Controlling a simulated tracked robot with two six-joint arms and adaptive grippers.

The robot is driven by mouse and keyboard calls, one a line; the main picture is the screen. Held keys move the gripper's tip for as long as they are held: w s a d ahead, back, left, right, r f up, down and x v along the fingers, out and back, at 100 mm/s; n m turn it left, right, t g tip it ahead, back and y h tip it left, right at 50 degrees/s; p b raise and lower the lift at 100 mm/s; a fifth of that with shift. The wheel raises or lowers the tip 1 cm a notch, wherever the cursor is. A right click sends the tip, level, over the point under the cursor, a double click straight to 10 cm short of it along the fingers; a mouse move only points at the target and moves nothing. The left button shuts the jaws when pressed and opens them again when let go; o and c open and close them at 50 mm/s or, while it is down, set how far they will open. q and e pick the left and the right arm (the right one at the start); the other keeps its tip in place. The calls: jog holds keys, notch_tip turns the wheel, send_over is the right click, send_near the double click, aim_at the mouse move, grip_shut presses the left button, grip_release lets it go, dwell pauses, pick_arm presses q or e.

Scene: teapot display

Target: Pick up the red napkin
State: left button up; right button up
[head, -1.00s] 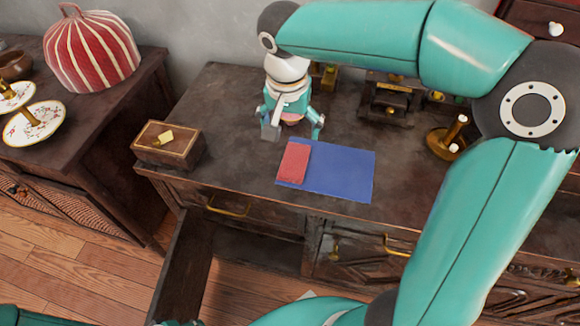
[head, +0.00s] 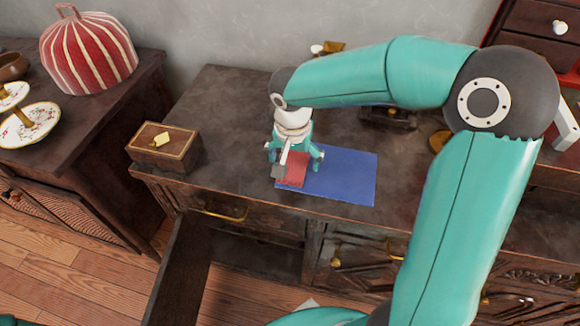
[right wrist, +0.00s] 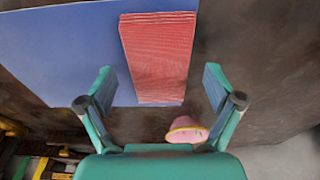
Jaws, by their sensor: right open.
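The red napkin (head: 291,181) lies folded on the left part of the blue placemat (head: 345,178) on the dark wooden cabinet top. In the right wrist view the red napkin (right wrist: 160,55) lies ahead of and between the spread fingers, with the blue placemat (right wrist: 60,45) under and left of it. My right gripper (head: 296,165) is open and empty, pointing down over the napkin's back end and partly hiding it in the head view. The fingers of the right gripper (right wrist: 157,90) stand on either side of the napkin. My left gripper is not in view.
A wooden box (head: 165,147) stands left on the cabinet top (head: 225,125). An open drawer (head: 182,268) juts out at the front. A red striped cozy (head: 88,52) and plates (head: 28,125) stand on the left cabinet. A pink bowl-like object (right wrist: 186,130) shows near the right finger.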

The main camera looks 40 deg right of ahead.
jog(key=shift+c, duration=0.2)
jog(key=c, duration=1.2)
jog(key=shift+r, duration=0.15)
